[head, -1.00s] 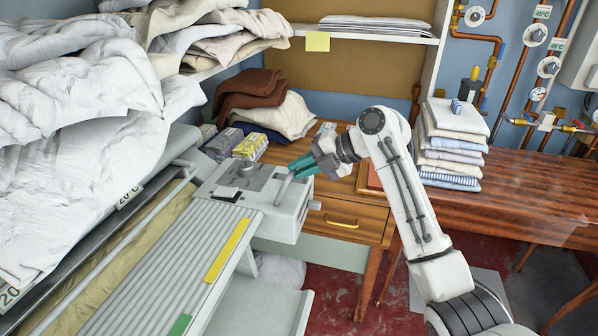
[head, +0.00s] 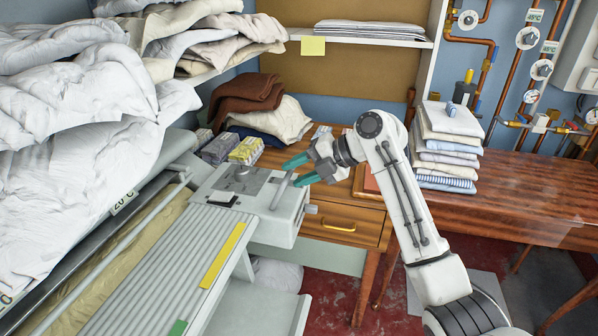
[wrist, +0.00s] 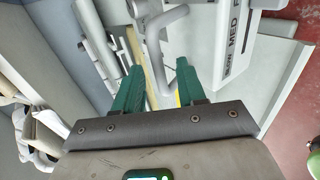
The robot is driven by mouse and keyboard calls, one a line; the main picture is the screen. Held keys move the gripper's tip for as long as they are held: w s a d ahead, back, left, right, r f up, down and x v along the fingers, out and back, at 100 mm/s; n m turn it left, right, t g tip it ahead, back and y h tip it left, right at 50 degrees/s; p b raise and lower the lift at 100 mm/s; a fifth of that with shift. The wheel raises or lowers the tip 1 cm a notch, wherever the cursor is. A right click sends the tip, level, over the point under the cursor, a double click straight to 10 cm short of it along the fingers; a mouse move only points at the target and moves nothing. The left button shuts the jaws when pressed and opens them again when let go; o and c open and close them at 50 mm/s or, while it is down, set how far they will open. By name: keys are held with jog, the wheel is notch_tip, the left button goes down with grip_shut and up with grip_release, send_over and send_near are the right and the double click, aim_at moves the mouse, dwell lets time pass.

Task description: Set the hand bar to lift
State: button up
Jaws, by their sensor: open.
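The hand bar (head: 281,191) is a short grey bar standing tilted at the right side of the ironer's grey control box (head: 269,225). In the wrist view the hand bar (wrist: 154,58) is a pale bent bar between my two green fingers, with clear space beside it. My gripper (head: 291,175) is open at the bar's upper end, with nothing clamped; it also shows open in the wrist view (wrist: 160,65). I cannot tell whether a finger touches the bar.
A ribbed grey board (head: 170,270) with a yellow strip lies in front of the box. White bedding (head: 75,120) is heaped at the left. A wooden drawer desk (head: 345,222) and a stack of folded linen (head: 446,145) stand behind and beside my arm.

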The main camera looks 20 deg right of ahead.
jog(key=v, duration=1)
jog(key=shift+s+d+r, duration=0.15)
jog(key=shift+d+r, duration=0.05)
jog(key=shift+r, duration=0.05)
jog(key=shift+f, duration=0.15)
jog(key=s+a+f+m+g+h+p, duration=0.1)
jog(key=s+a+f+m+h+p, duration=0.15)
jog(key=s+f+m, duration=0.8)
jog(key=s+a+f+m+g+h+p, duration=0.15)
jog(key=s+a+f+m, duration=0.4)
jog(key=f, duration=0.75)
jog(key=s+d+f+m+g+h, duration=0.1)
jog(key=s+m, duration=0.3)
jog(key=s, duration=0.4)
jog(key=s+d+f+m+g+h+p, duration=0.1)
jog(key=s+d+f+m+h, duration=0.1)
jog(key=s, duration=0.7)
jog(key=s+d+f+m+g+h, duration=0.1)
jog(key=s+d+m+h, duration=0.1)
jog(key=s+m, duration=0.5)
jog(key=shift+s+d+f+p, duration=0.4)
jog(key=shift+s+d, duration=0.35)
jog(key=shift+s, duration=0.4)
